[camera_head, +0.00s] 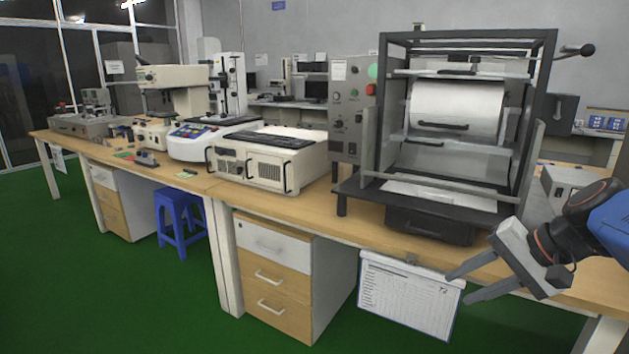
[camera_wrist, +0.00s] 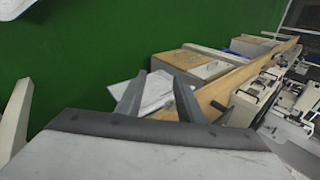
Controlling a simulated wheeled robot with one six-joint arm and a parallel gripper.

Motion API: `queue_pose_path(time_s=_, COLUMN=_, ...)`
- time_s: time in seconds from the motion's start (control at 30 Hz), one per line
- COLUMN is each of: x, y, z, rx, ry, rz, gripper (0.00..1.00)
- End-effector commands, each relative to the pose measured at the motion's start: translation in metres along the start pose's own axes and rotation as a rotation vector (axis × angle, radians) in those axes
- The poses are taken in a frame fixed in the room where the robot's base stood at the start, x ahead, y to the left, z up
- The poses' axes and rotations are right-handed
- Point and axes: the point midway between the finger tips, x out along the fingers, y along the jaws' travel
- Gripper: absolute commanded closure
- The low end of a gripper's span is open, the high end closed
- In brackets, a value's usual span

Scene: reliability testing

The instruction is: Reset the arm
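My gripper (camera_head: 462,284) is at the lower right of the head view, at the end of my blue and dark arm. Its two grey fingers are spread apart with nothing between them. It hangs beside the front edge of the wooden bench (camera_head: 314,211), in front of the dark test machine (camera_head: 452,125). In the wrist view, my gripper (camera_wrist: 154,95) shows its two fingers apart, with a white hanging sheet (camera_wrist: 156,90) visible behind them. The same sheet hangs from the bench edge in the head view (camera_head: 408,298), left of and behind the fingers.
A white computer case (camera_head: 262,160), a control box (camera_head: 351,110) and a microscope-like device (camera_head: 178,88) stand on the bench. A drawer cabinet (camera_head: 275,278) and a blue stool (camera_head: 180,220) are below. Green floor (camera_head: 120,300) is open in front.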

Motion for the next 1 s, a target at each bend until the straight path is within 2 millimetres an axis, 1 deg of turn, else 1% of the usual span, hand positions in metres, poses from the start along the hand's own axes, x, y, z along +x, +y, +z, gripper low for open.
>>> queue_pose_path(time_s=0.03, x=0.006, y=0.005, z=0.014, rx=-0.050, ry=-0.002, rz=0.038, gripper=0.66)
queue_pose_path(time_s=0.1, x=0.012, y=0.016, z=0.028, rx=-0.116, ry=0.000, rz=0.096, gripper=0.66)
queue_pose_path(time_s=0.2, x=0.019, y=0.032, z=0.046, rx=-0.216, ry=0.007, rz=0.174, gripper=0.66)
queue_pose_path(time_s=0.4, x=0.026, y=0.064, z=0.073, rx=-0.431, ry=0.037, rz=0.311, gripper=0.66)
queue_pose_path(time_s=0.6, x=0.027, y=0.089, z=0.086, rx=-0.645, ry=0.082, rz=0.418, gripper=0.66)
queue_pose_path(time_s=0.7, x=0.027, y=0.097, z=0.088, rx=-0.726, ry=0.104, rz=0.451, gripper=0.66)
queue_pose_path(time_s=0.83, x=0.027, y=0.103, z=0.089, rx=-0.789, ry=0.122, rz=0.476, gripper=0.66)
queue_pose_path(time_s=1.0, x=0.026, y=0.105, z=0.088, rx=-0.811, ry=0.129, rz=0.486, gripper=0.66)
